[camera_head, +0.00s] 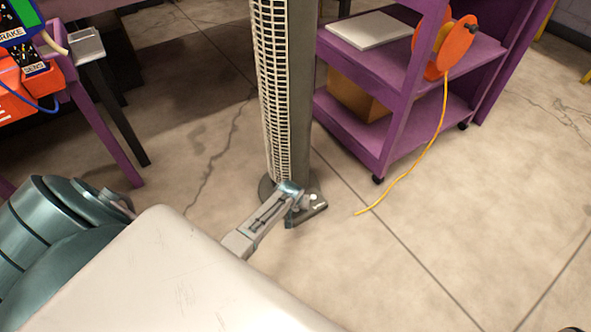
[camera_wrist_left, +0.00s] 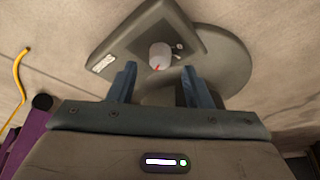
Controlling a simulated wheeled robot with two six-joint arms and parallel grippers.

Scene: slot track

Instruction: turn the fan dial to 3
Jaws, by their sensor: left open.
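A grey tower fan (camera_head: 283,100) stands on the floor in the head view, with a dark control plate (camera_head: 307,214) low on its base. The small marks around the dial are too small to read. My left gripper (camera_head: 292,189) is at the fan's base. In the left wrist view the left gripper (camera_wrist_left: 158,70) is open, its blue-grey fingers spread below and either side of the dial, with nothing between them. My right gripper is not in view.
A purple cart (camera_head: 400,140) stands right of the fan, holding an orange reel (camera_head: 446,46) whose yellow cord (camera_head: 425,150) trails onto the floor. A purple-legged table (camera_head: 105,135) stands at the left. The floor (camera_head: 480,220) at the right is mostly clear.

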